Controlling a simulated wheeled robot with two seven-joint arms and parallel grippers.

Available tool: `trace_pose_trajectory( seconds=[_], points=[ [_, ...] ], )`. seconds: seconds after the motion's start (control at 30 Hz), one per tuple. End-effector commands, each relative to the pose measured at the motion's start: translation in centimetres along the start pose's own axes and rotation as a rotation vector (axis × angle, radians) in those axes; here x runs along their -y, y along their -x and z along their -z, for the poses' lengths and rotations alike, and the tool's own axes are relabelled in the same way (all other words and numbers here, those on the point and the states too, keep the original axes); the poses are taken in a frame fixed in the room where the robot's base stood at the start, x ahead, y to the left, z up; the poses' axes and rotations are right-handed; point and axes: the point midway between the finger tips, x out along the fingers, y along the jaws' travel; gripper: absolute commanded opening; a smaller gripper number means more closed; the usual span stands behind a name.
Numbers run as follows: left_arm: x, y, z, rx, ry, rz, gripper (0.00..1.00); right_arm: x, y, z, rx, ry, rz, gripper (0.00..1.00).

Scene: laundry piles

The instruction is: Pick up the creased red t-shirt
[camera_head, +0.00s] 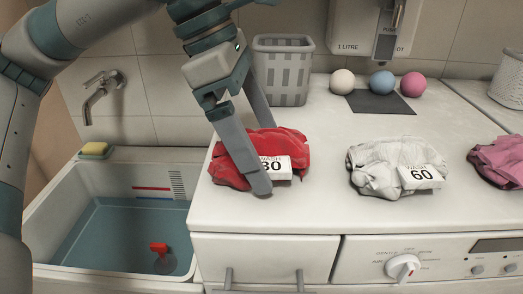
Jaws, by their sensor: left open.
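The creased red t-shirt (288,143) lies crumpled on the left part of the white counter, with a white label reading "WASH" and a partly hidden number on its front. My left gripper (262,150) reaches down over it from above. One long finger crosses in front of the shirt and the label's left edge; the other finger is behind, its tip hidden by the shirt. The fingers are apart, with the shirt between or beside them; I cannot tell whether they touch it. My right gripper is not in view.
A white garment (375,165) labelled 60 and a pink garment (500,158) lie to the right. A grey basket (283,70) stands behind the shirt. Three balls sit by a dark mat (380,103). A sink (60,214) with water is at the left, its yellow sponge (95,150) on the rim.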

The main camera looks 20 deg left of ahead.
Motion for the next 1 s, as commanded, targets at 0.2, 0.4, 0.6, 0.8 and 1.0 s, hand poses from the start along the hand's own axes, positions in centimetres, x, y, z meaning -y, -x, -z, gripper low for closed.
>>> trace_pose_trajectory(
  seconds=[0.2, 0.4, 0.6, 0.8, 1.0],
  points=[
    [0.02, -0.29, -0.01, 0.001, -0.001, -0.001, 1.0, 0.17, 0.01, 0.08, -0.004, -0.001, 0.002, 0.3],
    [0.02, -0.27, -0.01, 0.001, -0.001, -0.001, 1.0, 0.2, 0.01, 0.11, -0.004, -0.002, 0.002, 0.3],
    [0.02, -0.26, -0.02, 0.001, -0.001, 0.0, 0.76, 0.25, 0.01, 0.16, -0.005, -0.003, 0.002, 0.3],
    [0.02, -0.23, -0.04, 0.001, -0.001, -0.001, 0.59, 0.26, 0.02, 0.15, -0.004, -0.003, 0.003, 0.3],
    [0.0, -0.12, -0.09, 0.001, -0.001, -0.001, 0.59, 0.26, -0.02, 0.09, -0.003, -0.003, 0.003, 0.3]
  ],
)
